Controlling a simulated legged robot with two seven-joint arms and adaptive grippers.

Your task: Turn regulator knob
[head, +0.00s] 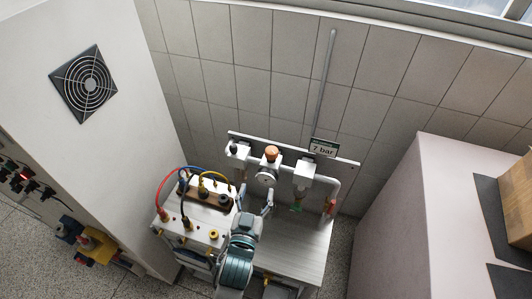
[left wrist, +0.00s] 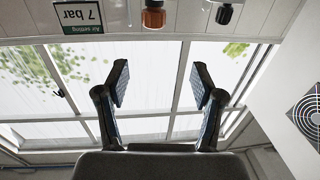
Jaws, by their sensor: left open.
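The regulator knob (head: 271,153) is orange-brown and sits on top of the regulator, above a round gauge (head: 265,179), on a rail in front of the tiled wall. My left gripper (head: 254,198) is open and empty, just below and in front of the gauge in the head view, its two fingers apart. In the left wrist view the fingers (left wrist: 158,85) spread wide with nothing between them. The knob (left wrist: 153,14) shows at the top edge there, beyond the fingertips and apart from them. My right gripper is not in view.
A sign (head: 323,148) reading 7 bar stands right of the knob. A valve block (head: 205,203) with coloured hoses lies left of my gripper on the metal bench (head: 300,240). A tall cabinet (head: 110,130) stands left, a pale block (head: 430,220) right.

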